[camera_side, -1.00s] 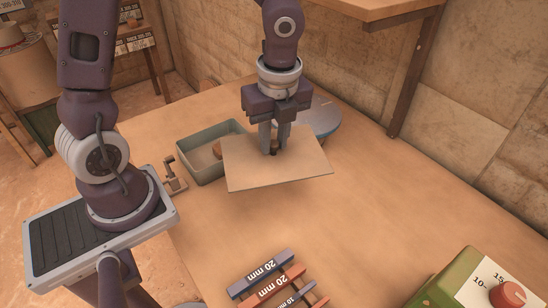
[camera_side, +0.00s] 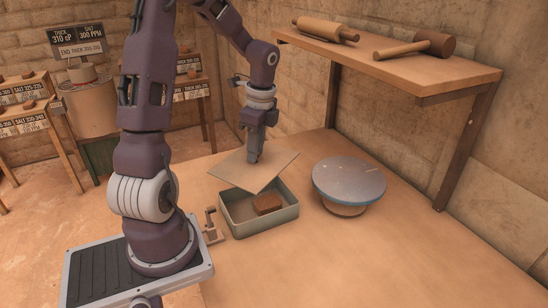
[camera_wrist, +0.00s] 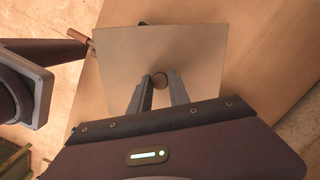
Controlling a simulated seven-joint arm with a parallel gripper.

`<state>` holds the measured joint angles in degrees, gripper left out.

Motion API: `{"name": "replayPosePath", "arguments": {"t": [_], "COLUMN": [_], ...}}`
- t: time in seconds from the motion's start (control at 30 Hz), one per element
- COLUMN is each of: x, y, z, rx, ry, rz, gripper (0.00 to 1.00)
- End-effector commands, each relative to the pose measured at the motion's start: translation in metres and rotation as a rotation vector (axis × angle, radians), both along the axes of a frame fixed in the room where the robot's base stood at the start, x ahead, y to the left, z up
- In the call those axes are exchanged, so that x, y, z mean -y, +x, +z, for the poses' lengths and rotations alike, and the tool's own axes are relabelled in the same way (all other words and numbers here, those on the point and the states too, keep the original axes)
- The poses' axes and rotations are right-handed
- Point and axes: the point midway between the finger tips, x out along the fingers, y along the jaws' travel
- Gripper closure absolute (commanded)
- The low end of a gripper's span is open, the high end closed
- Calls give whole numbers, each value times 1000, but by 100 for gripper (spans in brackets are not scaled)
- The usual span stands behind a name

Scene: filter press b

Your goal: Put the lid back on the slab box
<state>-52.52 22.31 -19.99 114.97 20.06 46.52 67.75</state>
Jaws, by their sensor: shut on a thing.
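The lid is a thin, flat tan board (camera_side: 240,169) with a small round knob, and the knob shows between my fingers in the wrist view. My gripper (camera_side: 255,158) is shut on the lid's knob and holds the lid above the box, at its back left. The lid (camera_wrist: 190,52) fills the middle of the wrist view and hides what is under it. The slab box (camera_side: 262,226) is a grey-green open tray on the table. A brown slab (camera_side: 268,203) lies inside it. The lid hides the box's back left part and looks tilted and turned relative to the rim.
A round blue-grey wheel (camera_side: 348,182) on a stand is right of the box. A small clamp-like fitting (camera_side: 212,228) stands at the box's left. A shelf (camera_side: 400,68) with a rolling pin (camera_side: 315,29) and a mallet (camera_side: 418,44) is above right. The front table is clear.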

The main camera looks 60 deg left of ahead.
Motion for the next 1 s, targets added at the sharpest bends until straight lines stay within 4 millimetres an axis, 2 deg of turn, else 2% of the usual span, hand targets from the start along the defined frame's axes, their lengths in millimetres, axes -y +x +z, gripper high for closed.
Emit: {"name": "replayPosePath", "arguments": {"t": [0.03, 0.2, 0.47, 0.8, 1.0], "x": [3, 4, 4, 4, 4], "y": [0, 1, 1, 1, 1], "z": [-11, -37, -57, -98, -110], "rx": [-6, -6, -3, -4, -3], "ry": [-6, -6, -4, -5, -4], "rz": [-10, -11, -12, -13, -14], "gripper": [100, 100, 100, 100, 100]}}
